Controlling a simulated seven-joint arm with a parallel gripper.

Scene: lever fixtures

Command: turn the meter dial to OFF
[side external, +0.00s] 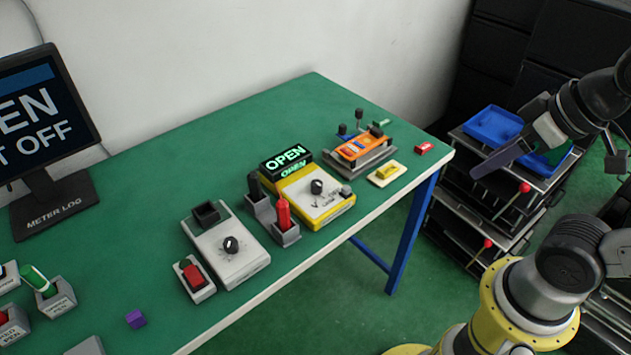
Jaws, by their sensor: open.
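The yellow meter (330,212) lies on the green table with a lit display (286,158) reading OPEN in green. Its black dial (317,186) sits on the pale face; the dial's markings are too small to read. A separate grey box (245,262) to its left also has a black dial (231,244). My gripper (508,156) is open at the right, beyond the table's end and well apart from the meter. It is seen edge-on, and only one dark finger shows clearly.
Red and black probes (284,214) stand in a grey holder beside the meter. An orange device (362,148) in a grey cradle lies behind it. Shelves with blue trays (490,125) stand under my gripper. The table's back is clear.

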